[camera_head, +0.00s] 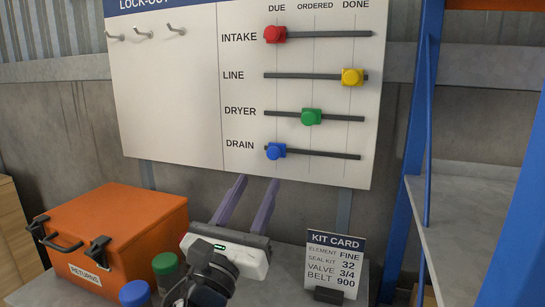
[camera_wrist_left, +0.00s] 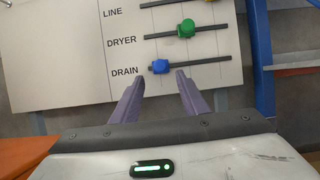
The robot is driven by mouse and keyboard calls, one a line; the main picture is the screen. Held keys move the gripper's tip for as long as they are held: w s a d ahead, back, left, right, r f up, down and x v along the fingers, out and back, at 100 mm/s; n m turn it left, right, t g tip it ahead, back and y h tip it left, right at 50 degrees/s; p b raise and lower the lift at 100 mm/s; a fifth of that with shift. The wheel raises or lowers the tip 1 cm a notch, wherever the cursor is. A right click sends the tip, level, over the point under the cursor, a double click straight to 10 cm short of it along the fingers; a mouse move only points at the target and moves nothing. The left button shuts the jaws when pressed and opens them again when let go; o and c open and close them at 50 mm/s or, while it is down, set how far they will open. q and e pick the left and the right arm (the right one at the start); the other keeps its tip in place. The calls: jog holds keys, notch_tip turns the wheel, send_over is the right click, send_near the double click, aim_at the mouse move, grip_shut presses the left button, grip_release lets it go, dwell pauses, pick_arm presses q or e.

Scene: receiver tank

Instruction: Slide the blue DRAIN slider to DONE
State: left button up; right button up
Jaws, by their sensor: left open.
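The blue DRAIN slider (camera_head: 276,151) sits at the left end of its dark rail, in the DUE column of the white board. It also shows in the left wrist view (camera_wrist_left: 160,66), at the left end of the DRAIN rail (camera_wrist_left: 205,62). My left gripper (camera_head: 257,180) is below the DRAIN rail, its two purple fingers apart and pointing up at the board. In the left wrist view the fingers (camera_wrist_left: 159,78) are open, with the blue slider just beyond and between their tips. Nothing is between the fingers. My right gripper is not in view.
The red INTAKE knob (camera_head: 275,34) is at DUE, the yellow LINE knob (camera_head: 352,76) at DONE, the green DRYER knob (camera_head: 311,116) at ORDERED. An orange RETURNS box (camera_head: 120,225), bottle caps (camera_head: 165,263) and a kit card (camera_head: 334,262) stand below. A blue rack (camera_head: 416,130) is at right.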

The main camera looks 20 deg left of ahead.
aim_at(272, 154)
pick_arm(q)
jog(key=p+x, duration=0.1)
jog(key=x, duration=0.7)
jog(key=shift+w+r, duration=0.15)
grip_shut()
